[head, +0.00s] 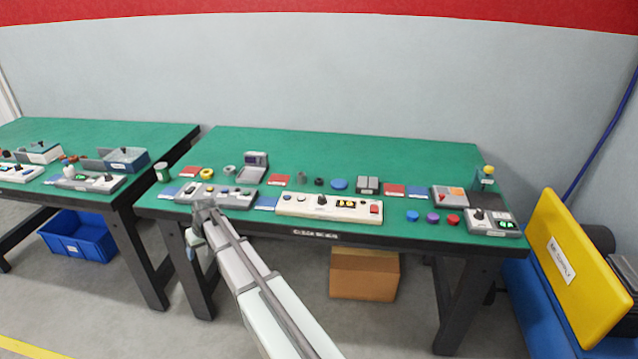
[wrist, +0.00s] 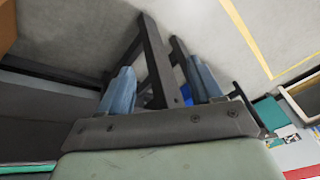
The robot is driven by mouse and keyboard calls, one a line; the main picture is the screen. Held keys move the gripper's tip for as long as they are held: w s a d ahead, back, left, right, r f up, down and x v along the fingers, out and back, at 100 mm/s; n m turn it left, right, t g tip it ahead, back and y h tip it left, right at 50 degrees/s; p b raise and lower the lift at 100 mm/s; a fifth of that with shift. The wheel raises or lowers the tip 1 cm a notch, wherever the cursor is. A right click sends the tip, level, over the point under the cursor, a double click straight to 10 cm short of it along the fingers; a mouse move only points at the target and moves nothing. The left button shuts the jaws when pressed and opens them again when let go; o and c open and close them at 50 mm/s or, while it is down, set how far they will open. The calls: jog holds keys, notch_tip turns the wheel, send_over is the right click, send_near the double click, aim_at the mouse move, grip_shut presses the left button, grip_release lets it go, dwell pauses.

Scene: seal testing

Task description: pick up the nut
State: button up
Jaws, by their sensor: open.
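I cannot tell for certain which small part is the nut. A light grey ring-like piece (head: 229,170) lies on the green table, left of a grey device, and may be it. A dark round piece (head: 319,182) lies farther right, beside a small grey cylinder (head: 302,178). My gripper (head: 192,243) hangs at the table's front edge, near its left end, apart from these pieces. The wrist view shows its two blue-grey fingers (wrist: 161,82) spread with nothing between them. That view faces the floor and table legs, and no nut shows there.
A yellow ring (head: 207,174) lies left of the grey piece. A second table stands at left. A blue bin (head: 78,236) and a cardboard box (head: 364,274) sit below.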

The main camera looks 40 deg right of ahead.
jog(key=w+d+r+m+t, duration=0.1)
jog(key=w+d+r, duration=0.55)
jog(key=r, duration=0.35)
jog(key=s+d+r+m+h, duration=0.2)
jog(key=s+d+r+m, duration=0.15)
jog(key=d, duration=0.95)
jog(key=s+d+r+m+g+h, duration=0.15)
jog(key=d+r, duration=0.25)
jog(key=d, duration=1)
jog(key=s+d+r+m+h, duration=0.2)
jog(key=s+d+r+m, duration=0.15)
jog(key=d, duration=0.95)
jog(key=x, duration=0.8)
jog(key=shift+w+a+f, duration=0.25)
jog(key=shift+w+f, duration=0.1)
jog(key=shift+w, duration=0.1)
jog(key=shift+w+x, duration=0.1)
jog(key=shift+x, duration=1.2)
jog(key=shift+w+x, duration=0.15)
jog(key=shift+x, duration=1.1)
jog(key=shift+a, duration=0.15)
jog(key=c, duration=1.2)
